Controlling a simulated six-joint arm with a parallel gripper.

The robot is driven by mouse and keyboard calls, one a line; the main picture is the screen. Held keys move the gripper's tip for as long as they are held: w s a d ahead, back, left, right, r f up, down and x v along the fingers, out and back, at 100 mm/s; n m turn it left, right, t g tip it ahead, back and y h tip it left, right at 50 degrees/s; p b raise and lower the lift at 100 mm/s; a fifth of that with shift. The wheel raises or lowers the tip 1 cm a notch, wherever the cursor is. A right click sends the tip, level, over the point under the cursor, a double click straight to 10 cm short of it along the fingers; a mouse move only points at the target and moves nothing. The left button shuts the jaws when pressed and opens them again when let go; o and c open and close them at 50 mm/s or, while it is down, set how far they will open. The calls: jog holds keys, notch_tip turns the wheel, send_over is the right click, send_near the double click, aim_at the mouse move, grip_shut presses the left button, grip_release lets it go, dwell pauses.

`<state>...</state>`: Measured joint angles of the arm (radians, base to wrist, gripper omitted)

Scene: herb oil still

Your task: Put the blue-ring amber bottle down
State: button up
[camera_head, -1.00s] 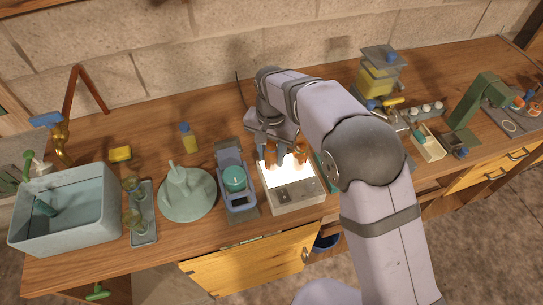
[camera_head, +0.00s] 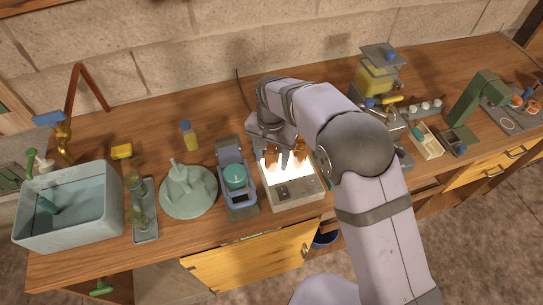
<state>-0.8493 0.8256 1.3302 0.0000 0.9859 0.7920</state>
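Small amber bottles stand on the brightly lit top of a white light box (camera_head: 290,199), with amber showing on the left (camera_head: 270,157) and on the right (camera_head: 300,155). I cannot make out a blue ring on any of them. My gripper (camera_head: 284,160) is low over the back of the lit panel, among the bottles. A grey finger points down between the amber shapes. My arm hides most of the gripper from above and the right. I cannot tell whether the fingers are open or closed on a bottle.
Left of the light box stands a blue-grey device with a teal jar (camera_head: 235,177), then a pale green cone vessel (camera_head: 187,190). A wooden tray (camera_head: 428,141) is to the right. Bare worktop (camera_head: 215,120) lies behind the device.

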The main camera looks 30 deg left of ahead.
aim_at(273, 149)
jog(key=shift+b, duration=0.35)
jog(key=r+b, duration=0.1)
jog(key=r, duration=0.1)
jog(key=r+b, duration=0.1)
jog(key=r, duration=0.1)
jog(key=r+b, duration=0.1)
jog(key=r, duration=0.1)
jog(key=shift+w+r, duration=0.2)
jog(key=shift+w, duration=0.2)
jog(key=shift+o, duration=0.4)
jog(key=shift+r, duration=0.55)
